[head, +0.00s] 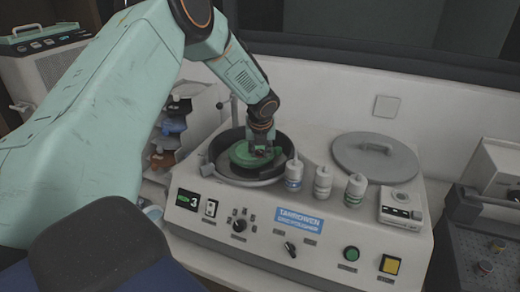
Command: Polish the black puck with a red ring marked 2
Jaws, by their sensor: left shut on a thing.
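My left gripper (262,147) points down over the green polishing disc (242,155) in the bowl of the polishing machine (262,222). It is shut on a small dark puck (262,154) with a hint of red, at the disc's surface. The puck is mostly hidden by the fingers, and I cannot read a mark on it. I cannot tell whether it presses on the disc or is just above it. My right gripper is out of view.
Several bottles (323,183) stand on the machine just right of the bowl. A round grey lid (375,157) lies farther right. Small pucks (485,267) sit on a dark unit at far right.

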